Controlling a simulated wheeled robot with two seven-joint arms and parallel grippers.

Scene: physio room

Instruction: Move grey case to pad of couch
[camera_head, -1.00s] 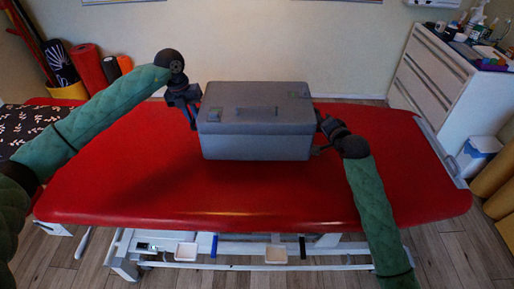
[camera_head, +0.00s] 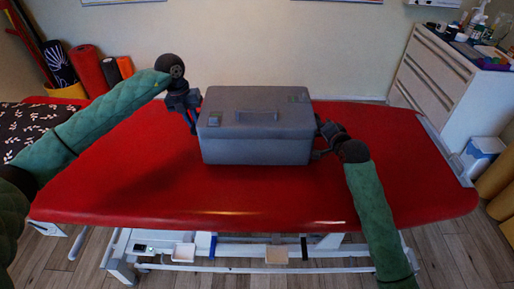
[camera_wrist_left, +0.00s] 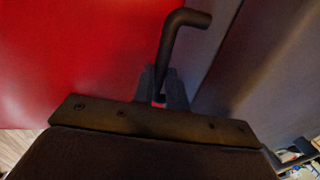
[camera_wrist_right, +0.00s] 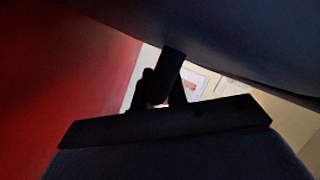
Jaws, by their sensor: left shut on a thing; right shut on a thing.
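The grey case (camera_head: 257,142), a closed box with a lid handle, is over the middle of the red couch pad (camera_head: 110,190). It looks roughly level; whether its underside touches the pad is unclear. My left gripper (camera_head: 194,118) is at the case's left end, shut on a dark bent bar handle (camera_wrist_left: 185,18), seen in the left wrist view beside the grey wall. My right gripper (camera_head: 321,143) is at the right end, shut on a dark handle (camera_wrist_right: 168,68), seen in the dim right wrist view beneath the case's shadowed side.
Bare pad lies left, right and in front of the case. A patterned dark cloth (camera_head: 35,130) lies at far left. A white drawer cabinet (camera_head: 440,75) with bottles on top stands at right. Rolled mats (camera_head: 88,68) stand at back left.

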